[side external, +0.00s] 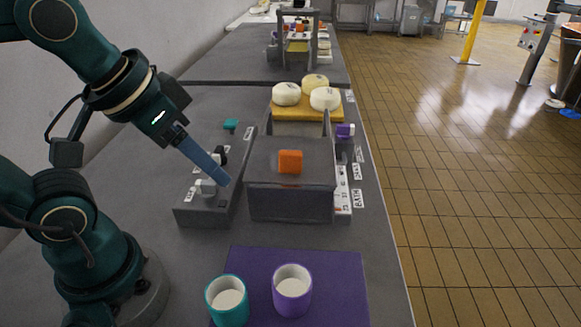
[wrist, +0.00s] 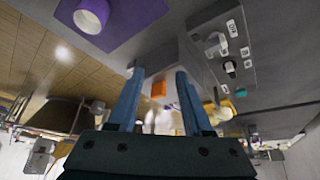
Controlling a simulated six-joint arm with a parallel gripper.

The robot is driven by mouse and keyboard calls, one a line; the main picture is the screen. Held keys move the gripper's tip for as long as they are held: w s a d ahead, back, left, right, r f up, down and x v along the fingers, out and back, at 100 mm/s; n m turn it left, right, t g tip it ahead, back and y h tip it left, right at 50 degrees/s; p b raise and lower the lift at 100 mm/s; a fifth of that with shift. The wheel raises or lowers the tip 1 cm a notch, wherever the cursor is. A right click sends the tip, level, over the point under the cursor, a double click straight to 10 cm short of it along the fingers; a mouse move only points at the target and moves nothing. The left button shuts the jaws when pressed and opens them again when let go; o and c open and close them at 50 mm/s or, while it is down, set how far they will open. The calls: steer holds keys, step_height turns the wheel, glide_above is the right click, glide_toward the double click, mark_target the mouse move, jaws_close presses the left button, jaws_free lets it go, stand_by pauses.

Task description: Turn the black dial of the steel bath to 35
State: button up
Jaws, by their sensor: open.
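The steel bath (side external: 290,204) is a grey box in the middle of the bench, with an orange block (side external: 290,162) at its top. Left of it is a sloped grey panel (side external: 196,216) with a black dial (side external: 221,154) and a pale knob (side external: 207,187). In the wrist view the black dial (wrist: 230,67) is right of the fingers, beside small white labels. I cannot read its setting. My gripper (side external: 225,181) is open and empty, its blue fingers pointing down and right near the pale knob. Both fingers show apart in the wrist view (wrist: 160,72).
A purple mat (side external: 335,265) in front holds a teal cup (side external: 227,300) and a purple cup (side external: 292,290). Behind the bath, white cheeses (side external: 315,84) sit on a yellow board (side external: 300,108). A labelled strip (side external: 343,190) runs along the bath's right side. A teal piece (side external: 231,124) lies behind the panel.

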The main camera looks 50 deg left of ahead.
steer(key=w+a+r+n+g, duration=0.1)
steer(key=w+a+r+n, duration=0.15)
steer(key=w+a, duration=0.2)
steer(key=n+g, duration=0.5)
steer(key=n, duration=0.1)
glide_above(217, 150)
step_height(217, 150, down, 9)
steer(key=shift+d+f, duration=0.1)
steer(key=shift+f, duration=2.35)
steer(key=shift+c, duration=0.3)
jaws_close()
